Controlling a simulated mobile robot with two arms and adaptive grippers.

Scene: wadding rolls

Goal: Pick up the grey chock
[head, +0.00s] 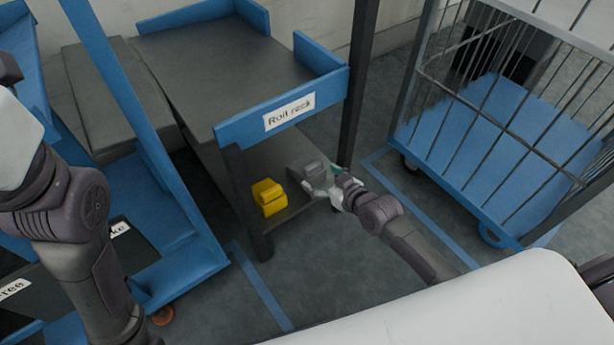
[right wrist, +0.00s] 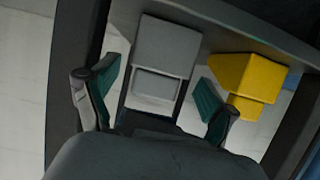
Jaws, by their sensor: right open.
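The grey chock (head: 315,173) is a stepped block on the lower shelf of the roll rack, at the shelf's right part in the head view. My right gripper (head: 334,181) is open at the chock. In the right wrist view the grey chock (right wrist: 163,62) stands ahead, with its near end between the open fingers of the right gripper (right wrist: 158,108). Whether the fingers touch it, I cannot tell. My left arm shows at the left of the head view, but its gripper is out of the picture.
A yellow chock (head: 268,197) sits on the same shelf, left of the grey one; it also shows close to the right finger in the right wrist view (right wrist: 246,82). The roll rack (head: 231,131) has dark posts and an upper deck above. A blue cage trolley (head: 481,143) stands right.

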